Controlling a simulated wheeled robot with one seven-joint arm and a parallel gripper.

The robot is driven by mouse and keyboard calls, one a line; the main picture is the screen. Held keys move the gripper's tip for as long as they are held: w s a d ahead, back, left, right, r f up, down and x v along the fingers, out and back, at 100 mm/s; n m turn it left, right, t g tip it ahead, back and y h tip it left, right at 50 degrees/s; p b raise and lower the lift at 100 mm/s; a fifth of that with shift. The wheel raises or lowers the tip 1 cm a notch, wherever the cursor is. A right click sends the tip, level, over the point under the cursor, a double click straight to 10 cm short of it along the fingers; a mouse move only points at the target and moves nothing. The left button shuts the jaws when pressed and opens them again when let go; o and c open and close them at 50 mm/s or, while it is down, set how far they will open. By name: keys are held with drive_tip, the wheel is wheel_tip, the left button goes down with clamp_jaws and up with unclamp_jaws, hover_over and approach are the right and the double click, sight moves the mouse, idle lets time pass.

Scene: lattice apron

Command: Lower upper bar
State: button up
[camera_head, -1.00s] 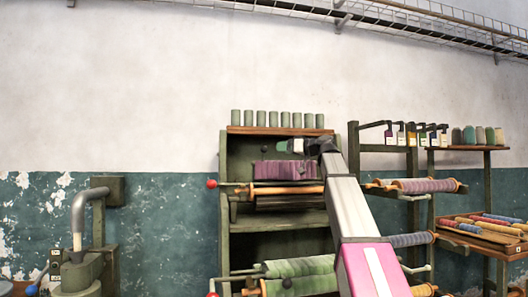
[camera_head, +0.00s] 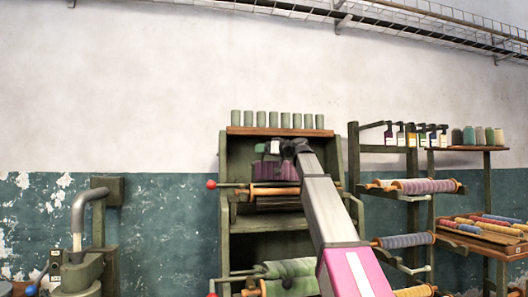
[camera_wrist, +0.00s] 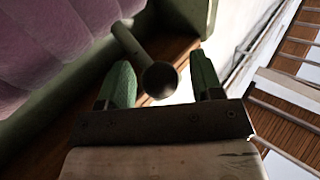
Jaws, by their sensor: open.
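The upper bar, a thin dark bar with a red knob (camera_head: 211,184) at its left end, runs across the green wooden frame (camera_head: 228,160) in the head view. Purple cloth (camera_head: 290,171) hangs above a pale wooden roller (camera_head: 272,190) there. My gripper (camera_head: 283,148) is in front of the upper part of the frame, by the cloth. In the wrist view, my gripper (camera_wrist: 162,82) is open, with two green fingers apart. A green rod with a dark round end (camera_wrist: 158,78) shows between them. I cannot tell whether they touch it or which bar it belongs to.
A lower roller with green cloth (camera_head: 290,268) sits below. Several green spools (camera_head: 272,118) stand on the frame's top shelf. A rack with cloth rollers (camera_head: 425,187) stands on the right, and a grey-green machine (camera_head: 85,265) on the left.

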drive_tip(key=shift+c, duration=0.2)
clamp_jaws()
drive_tip(key=shift+s+d+f+n+y, duration=0.1)
drive_tip(key=shift+s+f+n+y, duration=0.25)
drive_tip(key=shift+s, duration=0.3)
drive_tip(key=s+d+f+n+y, duration=0.1)
drive_tip(key=s+f+n+y, duration=0.5)
drive_tip(key=f, duration=0.7)
drive_tip(key=shift+s+d+n, duration=0.4)
drive_tip(key=shift+s+n, duration=0.65)
drive_tip(key=shift+s, duration=0.45)
drive_tip(key=shift+f, duration=0.1)
drive_tip(key=shift+o, duration=0.2)
unclamp_jaws()
